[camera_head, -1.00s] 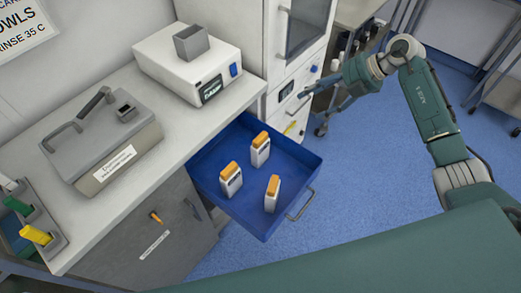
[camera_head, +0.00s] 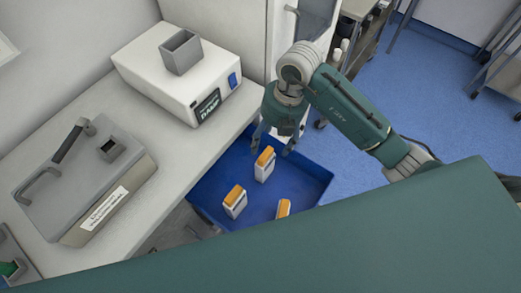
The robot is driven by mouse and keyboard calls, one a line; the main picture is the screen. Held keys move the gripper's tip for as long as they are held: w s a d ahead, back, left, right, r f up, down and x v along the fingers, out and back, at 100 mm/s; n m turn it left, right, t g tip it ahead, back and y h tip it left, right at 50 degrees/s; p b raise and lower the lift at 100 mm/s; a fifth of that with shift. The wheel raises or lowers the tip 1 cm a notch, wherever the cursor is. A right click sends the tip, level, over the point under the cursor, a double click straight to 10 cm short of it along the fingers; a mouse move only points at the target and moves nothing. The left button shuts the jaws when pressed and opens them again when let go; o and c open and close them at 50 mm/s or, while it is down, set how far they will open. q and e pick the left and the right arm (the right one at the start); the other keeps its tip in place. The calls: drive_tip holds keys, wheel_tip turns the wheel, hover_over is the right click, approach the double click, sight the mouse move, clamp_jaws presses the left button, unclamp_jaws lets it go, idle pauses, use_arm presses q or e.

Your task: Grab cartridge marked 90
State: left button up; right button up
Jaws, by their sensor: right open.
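One cartridge (camera_head: 264,170) is at the back, one (camera_head: 235,206) is nearer and to the left, and one (camera_head: 283,208) is at the right, partly hidden by my own green body. Their markings are too small to read, so I cannot tell which is marked 90. My right gripper (camera_head: 273,145) is open and empty, pointing down just above the back cartridge, with its fingers apart. My left gripper is not in view.
A white device (camera_head: 175,80) with a grey square funnel and a grey lidded box (camera_head: 85,180) stand on the counter (camera_head: 170,175) left of the drawer. A white cabinet is behind the drawer.

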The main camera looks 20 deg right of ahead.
sight(266, 155)
drive_tip(key=f, duration=0.3)
drive_tip(key=a+f, duration=0.1)
drive_tip(key=shift+s+f, duration=0.15)
drive_tip(key=shift+s, duration=0.25)
drive_tip(key=shift+f, duration=0.25)
drive_tip(key=f, duration=0.1)
drive_tip(key=f+p, duration=0.1)
drive_tip(key=f, duration=0.1)
drive_tip(key=w+a+f, duration=0.1)
drive_tip(key=f, duration=0.1)
drive_tip(key=shift+p, duration=0.35)
drive_tip(key=shift+c, duration=0.2)
drive_tip(key=c, duration=1.5)
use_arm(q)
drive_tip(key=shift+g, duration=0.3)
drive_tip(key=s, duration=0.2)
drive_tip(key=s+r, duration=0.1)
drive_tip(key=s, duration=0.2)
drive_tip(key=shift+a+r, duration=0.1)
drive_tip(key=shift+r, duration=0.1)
use_arm(e)
drive_tip(key=shift+o, duration=0.2)
